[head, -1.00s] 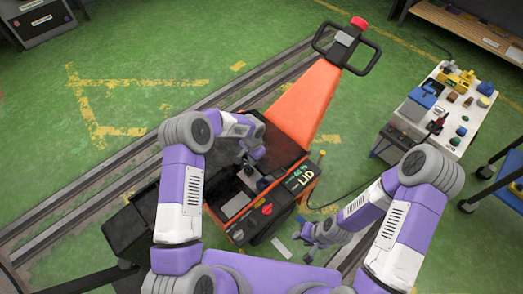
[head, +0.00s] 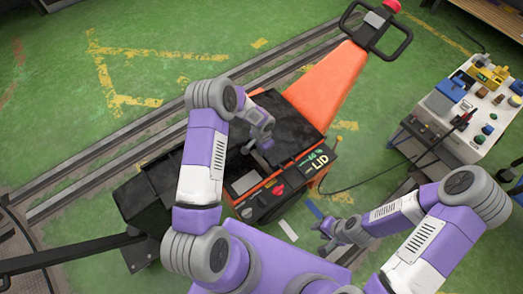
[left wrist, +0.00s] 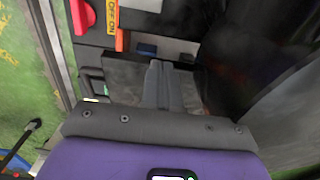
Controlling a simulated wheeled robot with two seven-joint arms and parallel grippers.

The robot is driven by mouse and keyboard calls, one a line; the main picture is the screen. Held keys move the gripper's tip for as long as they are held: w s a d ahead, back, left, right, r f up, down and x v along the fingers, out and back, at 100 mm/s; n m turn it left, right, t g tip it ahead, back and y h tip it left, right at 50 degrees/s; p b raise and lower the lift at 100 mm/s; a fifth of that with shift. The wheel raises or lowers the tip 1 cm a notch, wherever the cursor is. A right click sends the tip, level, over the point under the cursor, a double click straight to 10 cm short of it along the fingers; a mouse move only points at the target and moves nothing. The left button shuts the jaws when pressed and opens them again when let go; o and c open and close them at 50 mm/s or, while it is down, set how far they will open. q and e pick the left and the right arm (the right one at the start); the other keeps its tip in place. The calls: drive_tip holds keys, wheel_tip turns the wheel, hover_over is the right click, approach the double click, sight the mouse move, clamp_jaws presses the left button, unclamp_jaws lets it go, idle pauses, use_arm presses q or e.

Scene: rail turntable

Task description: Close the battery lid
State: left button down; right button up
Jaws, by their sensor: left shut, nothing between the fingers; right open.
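The battery lid appears to be the dark panel (head: 292,118) on the orange-and-black vehicle, below its orange tongue. The compartment beside it (head: 243,183) is open, with grey parts showing inside. My left gripper (head: 262,146) is over the compartment beside the panel, its fingers shut and empty; contact with the panel cannot be told. In the left wrist view its shut fingers (left wrist: 164,85) point into the compartment, and a large dark surface (left wrist: 260,55) fills the right side. My right gripper (head: 325,235) is open and empty, right of the vehicle's front panel.
The orange tongue (head: 330,85) rises to a black handle (head: 376,30). A parts table (head: 470,110) stands at the right. Rails (head: 100,160) cross the green floor, which is clear at the upper left.

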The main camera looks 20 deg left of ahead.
use_arm(q)
drive_tip(key=r, duration=0.1)
drive_tip(key=r+p, duration=0.2)
drive_tip(key=r, duration=0.1)
drive_tip(key=shift+w+d, duration=0.1)
drive_tip(key=shift+w, duration=0.2)
drive_tip(key=s+a+r+p, duration=0.2)
drive_tip(key=s+r, duration=0.2)
drive_tip(key=r, duration=0.4)
drive_tip(key=g+y+p, duration=0.1)
drive_tip(key=g+p, duration=0.1)
approach(266, 158)
drive_tip(key=f+b, duration=0.1)
drive_tip(key=f, duration=0.1)
drive_tip(key=f+b, duration=0.1)
drive_tip(key=f, duration=0.1)
drive_tip(key=f+b, duration=0.1)
drive_tip(key=f, duration=0.1)
drive_tip(key=shift+s+a+f+b, duration=0.2)
drive_tip(key=shift+s+f+b, duration=0.1)
drive_tip(key=shift+s+f, duration=0.1)
